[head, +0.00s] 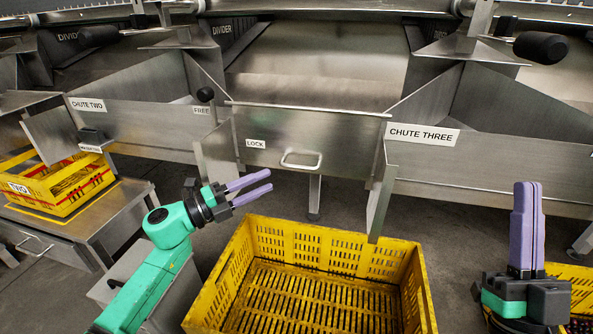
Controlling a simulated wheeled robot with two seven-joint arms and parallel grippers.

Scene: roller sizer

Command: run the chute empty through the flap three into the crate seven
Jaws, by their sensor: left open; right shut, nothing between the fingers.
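The steel chute (320,75) labelled CHUTE THREE (423,135) slopes down to a flap (330,140) with a pale handle (301,160). The flap stands upright across the chute mouth. A black knob (205,94) is at its upper left, near a FREE label; a LOCK label is on the flap. The visible chute surface is bare; its lower end is hidden behind the flap. A yellow crate (345,234) stands below and in front, empty; no number shows. My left gripper (268,182) is open and empty, left of the handle and apart from it. My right gripper (528,186) is shut and empty, pointing up.
CHUTE TWO (87,104) is at the left, with a yellow crate marked TWO (20,188) on a steel stand (125,205). Another yellow crate (572,272) shows partly behind my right gripper. A side plate (382,200) juts out right of the flap. Dark floor is clear between.

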